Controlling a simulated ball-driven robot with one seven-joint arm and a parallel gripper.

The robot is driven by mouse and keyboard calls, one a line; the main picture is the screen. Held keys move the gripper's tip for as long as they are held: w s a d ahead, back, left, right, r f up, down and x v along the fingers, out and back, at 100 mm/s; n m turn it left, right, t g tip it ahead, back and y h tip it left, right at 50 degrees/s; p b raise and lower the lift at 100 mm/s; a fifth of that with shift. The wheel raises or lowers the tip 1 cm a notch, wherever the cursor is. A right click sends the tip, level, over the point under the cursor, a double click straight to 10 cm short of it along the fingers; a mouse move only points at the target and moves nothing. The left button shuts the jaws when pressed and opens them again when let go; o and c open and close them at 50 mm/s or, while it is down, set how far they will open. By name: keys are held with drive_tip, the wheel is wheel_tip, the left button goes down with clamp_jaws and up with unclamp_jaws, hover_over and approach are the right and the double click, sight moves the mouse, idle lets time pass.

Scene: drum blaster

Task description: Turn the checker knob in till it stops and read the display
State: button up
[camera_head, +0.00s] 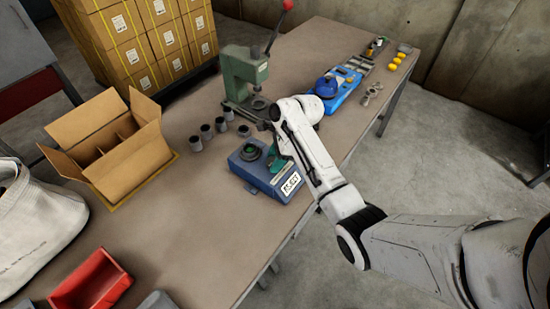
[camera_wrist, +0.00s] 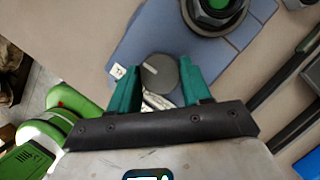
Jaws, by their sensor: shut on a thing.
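The blue checker (camera_head: 245,172) stands on the bench, with a round dark socket with a green centre (camera_head: 250,152) on top. The socket also shows at the top of the wrist view (camera_wrist: 218,12). A white plate with dark characters (camera_head: 291,184) is on the checker's front; the characters are too small to read surely. The grey round knob (camera_wrist: 160,73) with a pale line sits between the teal fingers of my gripper (camera_wrist: 157,82). My gripper is shut on the knob. In the head view my arm hides the knob.
A green press (camera_head: 243,72) stands behind the checker. Several grey cups (camera_head: 207,131) stand to its left, near an open carton (camera_head: 120,150). A blue device (camera_head: 340,88) is further along the bench (camera_head: 185,235). A red bin (camera_head: 88,285) is at the front left.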

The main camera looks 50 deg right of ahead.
drive_tip(key=shift+r+n+g+p, duration=0.2)
drive_tip(key=shift+n+g+p, duration=0.1)
drive_tip(key=shift+n+p, duration=0.4)
drive_tip(key=shift+w+f+n+g+y, duration=0.15)
drive_tip(key=shift+n+g+y, duration=0.25)
drive_tip(key=shift+n, duration=0.9)
drive_tip(key=o, duration=1)
drive_tip(key=shift+o, duration=0.2)
drive_tip(key=v, duration=1)
drive_tip(key=shift+d+r, duration=0.2)
drive_tip(key=shift+r, duration=0.15)
